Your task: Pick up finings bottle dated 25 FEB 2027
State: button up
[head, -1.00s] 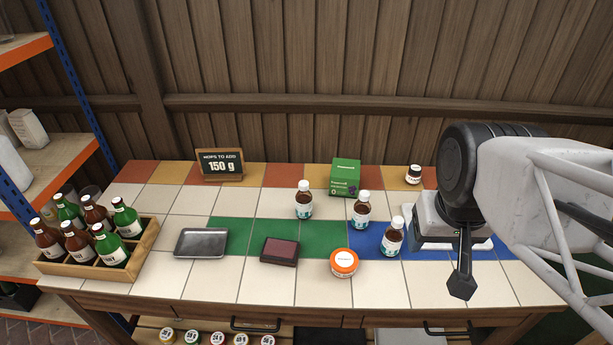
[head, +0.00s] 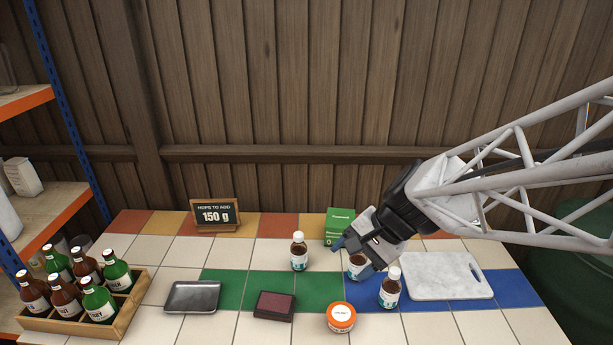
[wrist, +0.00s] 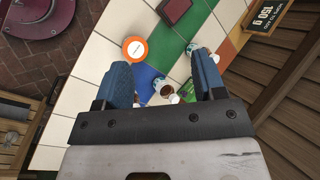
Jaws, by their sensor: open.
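Three brown finings bottles with white caps and pale labels stand upright on the tiles in the head view: a left one (head: 299,256), a middle one (head: 356,271) and a right one (head: 389,292). Their dates are too small to read. My gripper (head: 353,258) is open, its blue fingers pointing down and left, and it overlaps the middle bottle, hiding part of it. In the wrist view, a bottle (wrist: 165,87) shows between the spread fingers, nearer the left one. Another bottle (wrist: 190,49) shows beyond the right fingertip. I cannot tell whether any finger touches a bottle.
An orange-lidded jar (head: 341,317), a dark red box (head: 274,306) and a metal tray (head: 192,297) lie in front. A green box (head: 339,226) stands behind the bottles. A marble board (head: 445,276) is at right, a bottle crate (head: 131,311) at left, a sign (head: 216,215) behind.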

jog(key=w+a+f+m+t+y, duration=0.1)
jog(key=w+a+f+m+y, duration=0.1)
jog(key=w+a+f+m, duration=0.3)
jog(key=w+a+f+m+y, duration=0.1)
jog(key=w+f+m+y, duration=0.15)
jog(key=w, duration=0.55)
jog(key=m+t, duration=0.5)
jog(key=m, duration=0.4)
send_near(301, 235)
jog(key=shift+y, duration=0.25)
jog(key=x, duration=0.5)
jog(key=shift+w+d+f, duration=0.15)
jog(key=shift+x, duration=1.3)
jog(key=shift+x, duration=2.55)
grip_shut()
